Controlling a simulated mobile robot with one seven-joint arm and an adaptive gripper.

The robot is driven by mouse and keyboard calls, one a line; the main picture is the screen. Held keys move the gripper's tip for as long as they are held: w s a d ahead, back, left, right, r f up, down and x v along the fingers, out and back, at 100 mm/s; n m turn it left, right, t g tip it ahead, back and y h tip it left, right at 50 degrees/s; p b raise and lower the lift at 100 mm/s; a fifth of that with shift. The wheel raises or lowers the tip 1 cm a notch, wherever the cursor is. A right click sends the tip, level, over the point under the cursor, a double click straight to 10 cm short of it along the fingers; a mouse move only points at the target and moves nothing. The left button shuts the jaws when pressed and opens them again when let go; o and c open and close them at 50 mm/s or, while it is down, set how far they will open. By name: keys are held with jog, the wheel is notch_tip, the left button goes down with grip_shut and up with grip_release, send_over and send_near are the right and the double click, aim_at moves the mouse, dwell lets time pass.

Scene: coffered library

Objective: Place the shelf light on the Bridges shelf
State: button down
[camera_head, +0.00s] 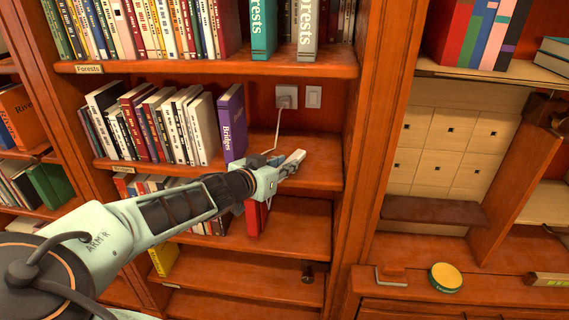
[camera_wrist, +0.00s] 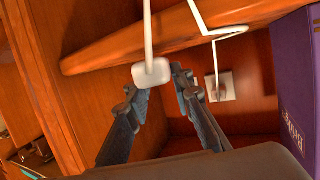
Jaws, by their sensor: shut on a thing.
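The shelf light is a small white piece (camera_head: 295,159) at the tip of my gripper (camera_head: 284,171) in the head view. In the wrist view, its white block (camera_wrist: 152,73) shows at the fingertips of my gripper (camera_wrist: 160,82), which is shut on it. A thin white cord runs from that area to a wall outlet (camera_head: 287,97). The gripper is in front of the Bridges shelf (camera_head: 318,170), right of the purple Bridges book (camera_head: 232,122). Whether the light touches the shelf board cannot be told.
Several books (camera_head: 150,125) fill the left of the Bridges shelf; its right part is clear. The Forests shelf (camera_head: 200,66) is above. Red books (camera_head: 257,217) stand below. An upright post (camera_head: 375,150) bounds the right side. A yellow round tin (camera_head: 446,277) sits on the right ledge.

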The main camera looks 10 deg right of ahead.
jog(key=shift+f+b, duration=0.55)
jog(key=shift+b, duration=0.3)
jog(key=c, duration=1.6)
grip_release()
jog(key=shift+a, duration=0.1)
jog(key=v, duration=1.2)
jog(key=s+d+f+n+g+y+p, duration=0.1)
jog(key=s+d+f+g+y+p, duration=0.25)
jog(key=s+d+f+g, duration=0.65)
jog(key=s+r+n+t+y+p, duration=0.1)
jog(key=s+r+n+y, duration=0.1)
jog(key=s+r, duration=0.2)
jog(key=s+r+n+t+y+p, duration=0.1)
jog(key=s+r, duration=0.3)
jog(key=r, duration=0.4)
jog(key=s+r+n+t+y+p, duration=0.2)
jog(key=s+r+n+y, duration=0.1)
jog(key=r, duration=0.3)
jog(key=shift+s+a+n, duration=0.4)
jog(key=shift+s+n, duration=0.1)
jog(key=shift+s, duration=0.15)
